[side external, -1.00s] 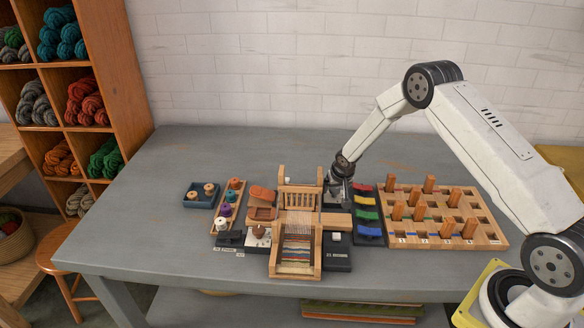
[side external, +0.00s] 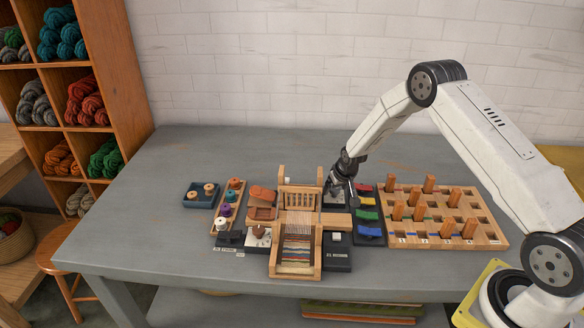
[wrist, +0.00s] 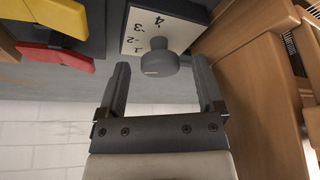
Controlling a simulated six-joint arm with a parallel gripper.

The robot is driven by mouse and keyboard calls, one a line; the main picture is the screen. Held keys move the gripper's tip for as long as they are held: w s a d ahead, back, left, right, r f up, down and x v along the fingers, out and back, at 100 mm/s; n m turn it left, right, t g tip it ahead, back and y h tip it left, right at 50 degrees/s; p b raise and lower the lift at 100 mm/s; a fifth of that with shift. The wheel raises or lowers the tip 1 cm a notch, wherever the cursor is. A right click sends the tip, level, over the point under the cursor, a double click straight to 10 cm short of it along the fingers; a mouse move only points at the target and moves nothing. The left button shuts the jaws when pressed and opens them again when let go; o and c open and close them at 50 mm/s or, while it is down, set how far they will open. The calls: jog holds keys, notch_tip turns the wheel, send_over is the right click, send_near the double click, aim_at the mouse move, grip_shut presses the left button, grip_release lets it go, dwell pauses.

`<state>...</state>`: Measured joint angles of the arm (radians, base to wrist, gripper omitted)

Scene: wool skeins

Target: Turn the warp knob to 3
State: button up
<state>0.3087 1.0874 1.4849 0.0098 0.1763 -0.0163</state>
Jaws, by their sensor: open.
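The warp knob (wrist: 157,64) is a round grey knob with a small light mark on its face, on a white dial plate (wrist: 131,24) in the wrist view. The plate shows the numbers 1, 2, 3 and 4. The mark points toward the lower left, near the 1 side. My gripper (wrist: 161,66) is open, with one finger on each side of the knob and visible gaps. In the side external view my gripper (side external: 340,195) is just right of the loom (side external: 297,230); the knob cannot be made out there.
Coloured red, yellow, green and blue levers (side external: 367,215) stand right of my gripper. A wooden peg board (side external: 490,241) is further right. Wooden loom parts (wrist: 262,70) are close to my right finger in the wrist view. Spool trays stand at the left; the back table is clear.

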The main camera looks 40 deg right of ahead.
jog(key=shift+d+n+y, duration=0.1)
jog(key=shift+n+y, duration=0.7)
jog(key=shift+n, duration=1.1)
jog(key=shift+n, duration=0.5)
jog(key=shift+d+n+y, duration=0.1)
jog(key=shift+n+y, duration=0.6)
jog(key=shift+n, duration=0.6)
jog(key=shift+r+n, duration=0.15)
jog(key=shift+n, duration=0.15)
jog(key=v, duration=0.8)
jog(key=s+a+r+m+g, duration=0.1)
jog(key=s+a+r+m, duration=0.1)
jog(key=s+a+r, duration=0.3)
jog(key=s+a+r+m+h, duration=0.1)
jog(key=s+a+r, duration=0.4)
jog(key=s+a, duration=0.6)
jog(key=shift+s+a+r+m+g, duration=0.3)
jog(key=shift+s+a+m+g, duration=0.1)
jog(key=shift+s, duration=0.25)
